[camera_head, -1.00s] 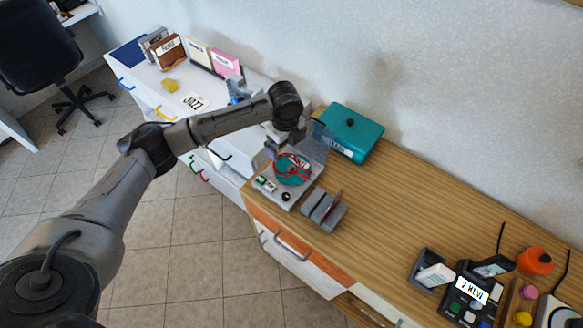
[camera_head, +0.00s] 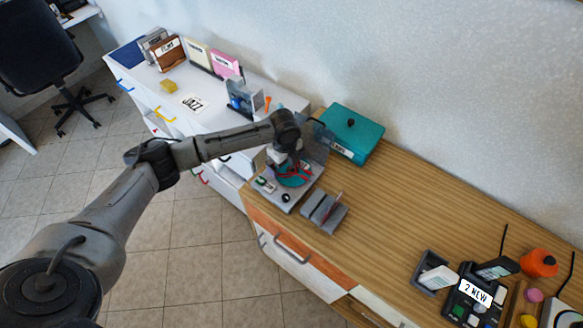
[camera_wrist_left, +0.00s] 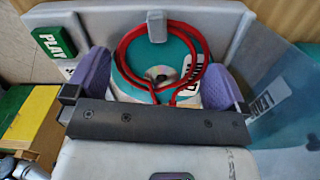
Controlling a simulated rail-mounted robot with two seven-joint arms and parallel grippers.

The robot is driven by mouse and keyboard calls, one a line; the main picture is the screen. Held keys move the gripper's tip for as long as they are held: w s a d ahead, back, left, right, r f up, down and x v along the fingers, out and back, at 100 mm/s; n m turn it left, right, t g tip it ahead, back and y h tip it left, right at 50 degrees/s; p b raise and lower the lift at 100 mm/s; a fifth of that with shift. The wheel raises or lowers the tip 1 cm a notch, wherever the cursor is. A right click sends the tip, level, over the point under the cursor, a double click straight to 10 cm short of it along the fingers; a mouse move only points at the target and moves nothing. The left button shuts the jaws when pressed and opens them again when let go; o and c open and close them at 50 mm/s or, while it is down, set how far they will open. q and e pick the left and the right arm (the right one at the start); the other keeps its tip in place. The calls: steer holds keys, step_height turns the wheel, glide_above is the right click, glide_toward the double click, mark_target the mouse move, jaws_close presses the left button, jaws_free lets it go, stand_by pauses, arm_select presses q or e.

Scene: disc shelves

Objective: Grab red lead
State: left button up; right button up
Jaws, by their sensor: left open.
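The red lead (camera_wrist_left: 124,54) lies looped over a teal disc (camera_wrist_left: 121,72) on a grey player in the left wrist view. In the head view a bit of the red lead (camera_head: 306,172) shows on the player (camera_head: 279,195), partly hidden by my gripper. My left gripper (camera_head: 285,168) is over the player. In the left wrist view my left gripper (camera_wrist_left: 156,83) is open, its purple fingertips on either side of the disc and lead. Nothing is seen held between them. My right gripper is not in view.
A clear upright panel (camera_wrist_left: 285,95) stands close beside the player. A teal box with a knob (camera_head: 352,133) is behind it, and a grey holder (camera_head: 324,212) sits in front to the right.

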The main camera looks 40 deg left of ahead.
arm_select(q)
steer(key=c, duration=0.6)
steer(key=shift+r, duration=0.1)
